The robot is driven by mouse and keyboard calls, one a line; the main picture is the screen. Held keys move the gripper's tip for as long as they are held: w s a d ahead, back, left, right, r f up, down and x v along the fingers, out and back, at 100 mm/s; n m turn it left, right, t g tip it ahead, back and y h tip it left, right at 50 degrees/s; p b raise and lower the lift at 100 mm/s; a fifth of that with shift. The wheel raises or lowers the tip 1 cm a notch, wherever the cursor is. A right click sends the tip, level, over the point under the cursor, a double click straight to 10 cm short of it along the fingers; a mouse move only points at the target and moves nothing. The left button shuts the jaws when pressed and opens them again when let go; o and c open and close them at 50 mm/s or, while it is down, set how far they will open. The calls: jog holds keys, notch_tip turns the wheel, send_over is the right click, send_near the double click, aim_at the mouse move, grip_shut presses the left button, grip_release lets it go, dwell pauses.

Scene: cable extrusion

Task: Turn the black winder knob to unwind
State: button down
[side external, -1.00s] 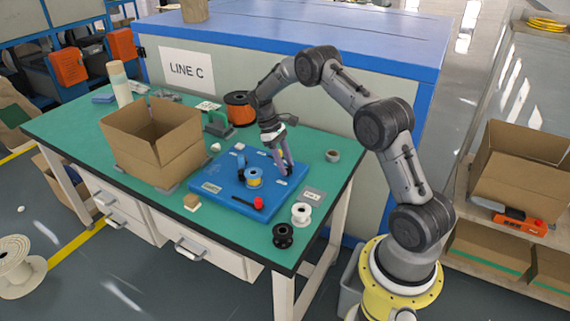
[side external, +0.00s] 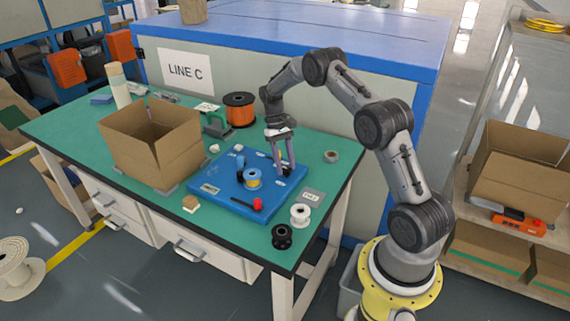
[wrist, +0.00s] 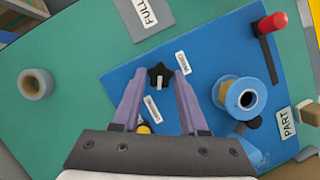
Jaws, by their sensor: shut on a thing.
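The black star-shaped winder knob (wrist: 160,75) sits on the blue board (wrist: 125,85) between two small white labels. My gripper (wrist: 157,76) is shut on the knob, with one purple-grey finger on either side of it. A spool with a blue and yellow face (side external: 253,179) stands near the board's middle; the wrist view shows a blue spool (wrist: 241,97). A black handle with a red end (wrist: 268,45) lies at the board's edge.
A cardboard box (side external: 150,145) stands left of the board on the green table (side external: 75,125). An orange spool (side external: 239,108) is behind it. A white spool (side external: 300,214), a black spool (side external: 282,236) and a grey tape roll (side external: 331,156) lie to the right.

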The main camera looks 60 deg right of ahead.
dwell(0.3)
jog(key=shift+c, duration=2.4)
grip_release()
jog(key=shift+r, duration=0.1)
jog(key=v, duration=1.3)
jog(key=shift+r, duration=0.35)
jog(key=shift+w, duration=0.1)
